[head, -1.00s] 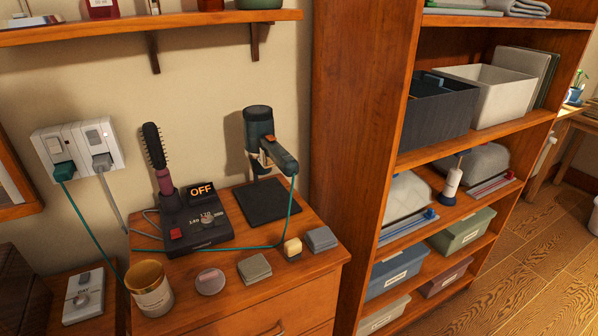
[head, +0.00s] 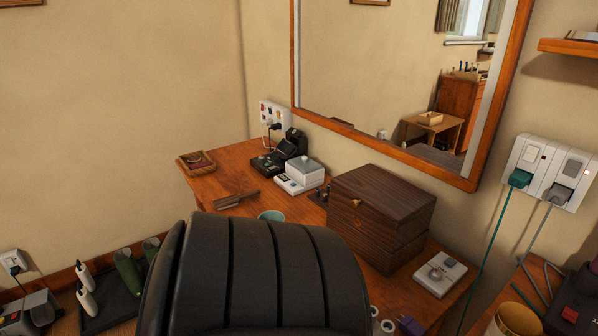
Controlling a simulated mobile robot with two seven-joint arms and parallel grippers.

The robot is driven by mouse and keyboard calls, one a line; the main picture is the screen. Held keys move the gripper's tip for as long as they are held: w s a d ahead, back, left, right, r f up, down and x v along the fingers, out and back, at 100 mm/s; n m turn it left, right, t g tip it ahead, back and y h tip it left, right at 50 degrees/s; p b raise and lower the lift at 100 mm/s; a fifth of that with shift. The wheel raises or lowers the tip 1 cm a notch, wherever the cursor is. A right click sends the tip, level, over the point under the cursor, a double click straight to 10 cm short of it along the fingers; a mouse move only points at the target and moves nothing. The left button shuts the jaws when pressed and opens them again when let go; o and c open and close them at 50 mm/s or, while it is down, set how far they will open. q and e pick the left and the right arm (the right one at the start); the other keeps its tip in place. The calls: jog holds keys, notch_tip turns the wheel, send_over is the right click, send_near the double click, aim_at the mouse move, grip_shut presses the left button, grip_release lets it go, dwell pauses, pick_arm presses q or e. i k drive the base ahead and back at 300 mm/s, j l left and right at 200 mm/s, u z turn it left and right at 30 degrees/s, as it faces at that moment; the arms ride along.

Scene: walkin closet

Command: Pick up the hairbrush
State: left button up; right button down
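I cannot make out a hairbrush for certain in the head view. A flat brown long item (head: 235,199) lies on the left part of the wooden desk (head: 240,157); it is too small to tell whether it is a brush or a comb. At the lower right edge, part of a black device with a red button (head: 570,314) shows; the upright round brush seen beside it earlier is outside the picture. Neither of my grippers is in view.
A black ribbed chair back (head: 255,275) stands in front of the desk and hides part of it. A dark wooden box (head: 380,210), a white-grey device (head: 300,175), a small tray (head: 196,162) and a teal cup (head: 271,215) are on the desk. A mirror (head: 400,70) hangs above.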

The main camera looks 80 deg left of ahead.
aim_at(224, 203)
jog(key=u, duration=3.1)
jog(key=z, duration=0.4)
jog(key=i+j+z, duration=0.25)
jog(key=z, duration=0.25)
jog(key=i+j+z, duration=0.2)
jog(key=j+z, duration=0.3)
jog(key=i+j+z, duration=0.15)
jog(key=j+z, duration=0.15)
jog(key=z, duration=0.2)
